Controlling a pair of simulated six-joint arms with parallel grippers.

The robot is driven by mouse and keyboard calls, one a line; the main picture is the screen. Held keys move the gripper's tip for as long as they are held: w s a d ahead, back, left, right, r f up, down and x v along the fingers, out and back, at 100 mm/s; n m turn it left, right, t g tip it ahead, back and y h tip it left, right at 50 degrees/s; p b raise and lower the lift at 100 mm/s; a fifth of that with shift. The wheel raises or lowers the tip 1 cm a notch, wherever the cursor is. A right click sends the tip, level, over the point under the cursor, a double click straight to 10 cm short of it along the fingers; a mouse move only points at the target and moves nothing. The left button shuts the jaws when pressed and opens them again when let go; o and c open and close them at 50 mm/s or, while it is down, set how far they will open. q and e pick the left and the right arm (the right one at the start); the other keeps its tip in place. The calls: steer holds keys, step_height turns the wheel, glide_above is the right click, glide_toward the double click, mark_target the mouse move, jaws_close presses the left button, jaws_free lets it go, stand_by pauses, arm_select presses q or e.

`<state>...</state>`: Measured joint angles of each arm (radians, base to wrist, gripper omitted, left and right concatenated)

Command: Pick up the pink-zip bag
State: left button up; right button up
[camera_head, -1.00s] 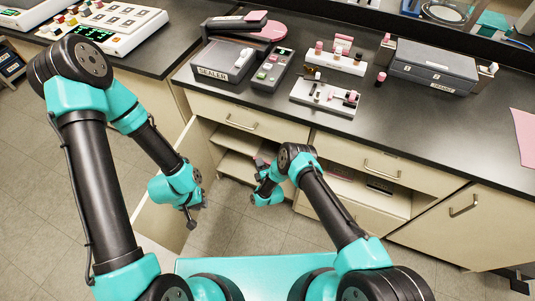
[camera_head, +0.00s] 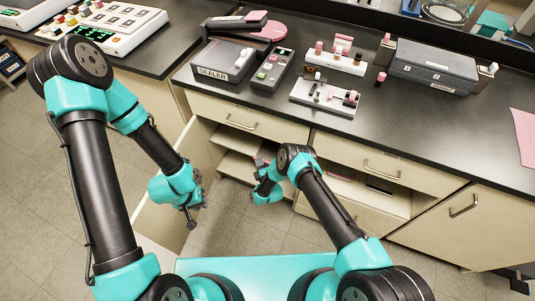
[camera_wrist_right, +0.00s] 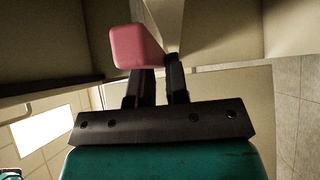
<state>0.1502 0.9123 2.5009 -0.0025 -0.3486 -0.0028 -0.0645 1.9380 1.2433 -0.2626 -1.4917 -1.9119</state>
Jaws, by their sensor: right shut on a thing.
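My right gripper (camera_wrist_right: 160,80) is shut on a pink block-like thing (camera_wrist_right: 138,47), which shows at its fingertips in the right wrist view. No zip shows on it, so I cannot tell whether it is the pink-zip bag. In the head view my right gripper (camera_head: 258,166) is in front of the open cabinet under the counter, largely hidden by its own arm. My left gripper (camera_head: 190,218) hangs by the open cabinet door, pointing down. It is too small to tell whether its jaws are open.
The cabinet door (camera_head: 160,222) stands open at the left. Cabinet shelves (camera_head: 238,167) are partly hidden by my right arm. The black counter (camera_head: 440,140) carries a sealer (camera_head: 222,61), a grey box (camera_head: 433,67) and white trays of small bottles. The counter's front right is mostly bare.

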jaws_close()
steer(key=s+r, duration=0.2)
steer(key=s, duration=0.6)
steer(key=s+r, duration=0.3)
steer(key=s, duration=0.5)
steer(key=shift+d, duration=0.15)
